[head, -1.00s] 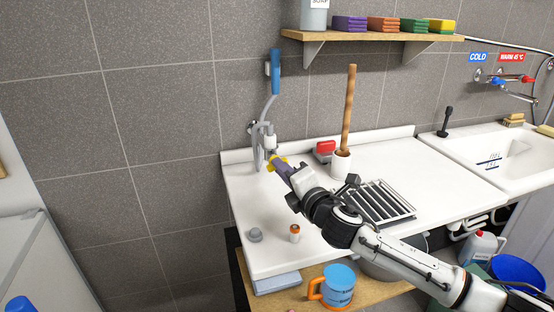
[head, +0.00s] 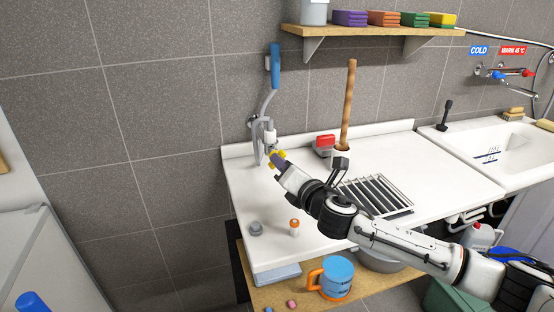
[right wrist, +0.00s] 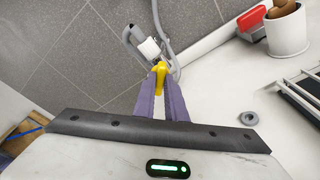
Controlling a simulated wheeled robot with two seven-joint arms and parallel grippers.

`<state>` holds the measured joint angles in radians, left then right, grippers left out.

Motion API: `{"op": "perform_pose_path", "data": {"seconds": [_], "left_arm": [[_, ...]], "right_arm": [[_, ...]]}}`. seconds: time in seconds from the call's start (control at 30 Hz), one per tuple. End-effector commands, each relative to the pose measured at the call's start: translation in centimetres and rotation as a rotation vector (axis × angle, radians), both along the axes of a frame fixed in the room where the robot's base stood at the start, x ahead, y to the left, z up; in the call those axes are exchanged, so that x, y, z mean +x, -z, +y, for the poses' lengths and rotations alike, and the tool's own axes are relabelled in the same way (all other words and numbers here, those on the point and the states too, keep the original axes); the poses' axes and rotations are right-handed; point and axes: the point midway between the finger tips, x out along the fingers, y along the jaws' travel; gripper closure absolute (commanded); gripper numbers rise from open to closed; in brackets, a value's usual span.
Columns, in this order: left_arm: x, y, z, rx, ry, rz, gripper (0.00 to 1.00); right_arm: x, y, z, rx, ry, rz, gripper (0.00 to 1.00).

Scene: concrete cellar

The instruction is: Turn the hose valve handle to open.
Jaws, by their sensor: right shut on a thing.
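The yellow hose valve handle (right wrist: 160,74) shows between the purple fingers in the right wrist view. In the head view the yellow handle (head: 279,153) shows at the tip of my right gripper (head: 277,160). My right gripper is shut on the handle, just below the grey and white valve body (head: 270,137) at the wall. The fingers hide part of the handle. A grey hose (head: 266,103) runs up from the valve to a blue hand spray (head: 275,66) on a wall hook. My left gripper is not in view.

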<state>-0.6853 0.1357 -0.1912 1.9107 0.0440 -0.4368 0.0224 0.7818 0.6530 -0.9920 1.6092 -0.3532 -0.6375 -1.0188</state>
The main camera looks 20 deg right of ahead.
Motion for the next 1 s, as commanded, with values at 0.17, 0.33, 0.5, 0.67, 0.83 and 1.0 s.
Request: {"op": "perform_pose_path", "data": {"seconds": [0.17,0.33,0.5,0.67,0.83,1.0], "left_arm": [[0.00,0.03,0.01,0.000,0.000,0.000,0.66],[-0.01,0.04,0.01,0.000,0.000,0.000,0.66],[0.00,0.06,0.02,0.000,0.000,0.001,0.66],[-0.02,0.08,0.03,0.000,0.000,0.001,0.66],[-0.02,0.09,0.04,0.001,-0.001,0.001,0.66],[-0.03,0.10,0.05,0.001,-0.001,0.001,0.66]], "right_arm": [[-0.01,0.11,-0.06,-0.005,0.002,0.001,1.00],[0.02,-0.09,-0.02,-0.080,0.001,-0.004,1.00],[0.00,-0.11,0.09,-0.325,0.001,-0.012,1.00],[-0.02,-0.03,0.08,-0.407,0.002,-0.013,1.00],[-0.02,-0.01,0.08,-0.404,0.002,-0.012,1.00],[0.01,-0.15,0.20,-0.537,0.001,-0.019,1.00]]}}
